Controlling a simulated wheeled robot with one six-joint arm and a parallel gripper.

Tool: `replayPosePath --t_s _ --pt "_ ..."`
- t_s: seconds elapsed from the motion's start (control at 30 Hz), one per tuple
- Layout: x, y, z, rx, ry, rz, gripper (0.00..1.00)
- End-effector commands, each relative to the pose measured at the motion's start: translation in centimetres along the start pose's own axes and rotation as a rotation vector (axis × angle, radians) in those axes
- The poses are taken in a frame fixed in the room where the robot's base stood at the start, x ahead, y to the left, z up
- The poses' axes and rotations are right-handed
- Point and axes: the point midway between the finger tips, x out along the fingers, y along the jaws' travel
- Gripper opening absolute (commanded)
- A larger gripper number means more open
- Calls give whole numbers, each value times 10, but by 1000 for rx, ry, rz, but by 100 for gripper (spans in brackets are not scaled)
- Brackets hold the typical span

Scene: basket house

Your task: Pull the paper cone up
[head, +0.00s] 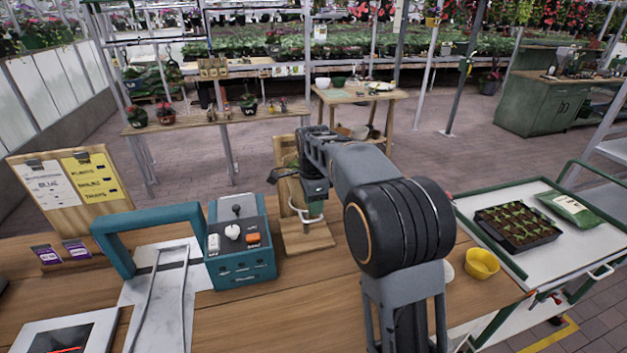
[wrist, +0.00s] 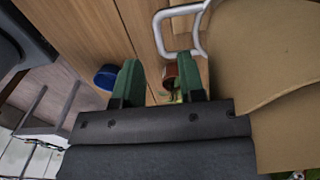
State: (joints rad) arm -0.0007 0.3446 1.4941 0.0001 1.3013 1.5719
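A tan, paper-like curved sheet (wrist: 265,50), which looks like the paper cone, fills the right side of the wrist view, close to the camera. A pale metal ring (wrist: 180,32) shows beside its edge. In the head view the ring (head: 309,220) belongs to a small wooden stand (head: 305,240) on the bench; the cone there is mostly hidden behind my arm. My gripper (wrist: 158,82) has green fingers held apart with nothing gripped between them. In the head view my gripper (head: 315,192) is pointing down at the stand, just above the ring.
A teal sealing machine (head: 240,240) stands left of the wooden stand. A yellow bowl (head: 482,264) is at the bench's right end, beside a cart with a seedling tray (head: 516,226). A blue round thing (wrist: 106,77) and a small brown pot (wrist: 169,74) show below my fingers.

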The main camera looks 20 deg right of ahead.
Motion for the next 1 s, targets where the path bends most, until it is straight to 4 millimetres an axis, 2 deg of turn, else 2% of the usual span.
replayPosePath --t_s 0.2,0.5,0.7,1.0 --pt "-46 0 0 1 0 -5 37" --pt "-87 0 0 1 0 -2 37" --pt "-96 0 0 1 0 -1 37" --pt "-97 0 0 1 0 0 37"
